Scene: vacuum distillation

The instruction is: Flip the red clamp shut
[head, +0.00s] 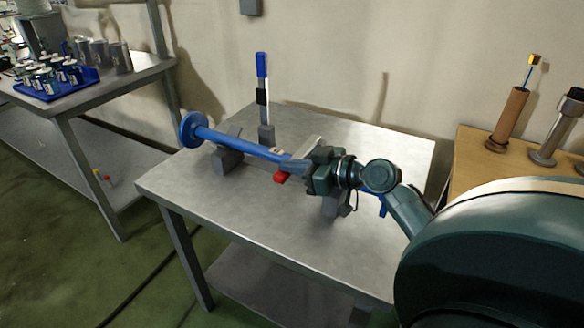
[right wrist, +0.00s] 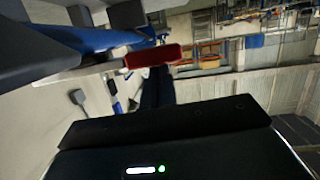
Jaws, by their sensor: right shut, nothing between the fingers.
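The red part of the clamp (head: 281,177) shows just below the blue pipe (head: 240,144), at the middle of the metal table. In the right wrist view the red clamp (right wrist: 153,55) is a short red bar beside blue and grey parts. My right gripper (head: 290,165) reaches in from the right over the pipe, its fingers shut and empty, close beside the red part. I cannot tell if they touch. The gripper hides the pipe's right end and much of the clamp. My left gripper is not in view.
The pipe has a round blue end (head: 191,129) and rests on a grey block (head: 228,158). An upright blue-topped handle (head: 262,90) stands behind it. A wooden table (head: 465,160) with stands is at right. The metal table's front (head: 250,235) is clear.

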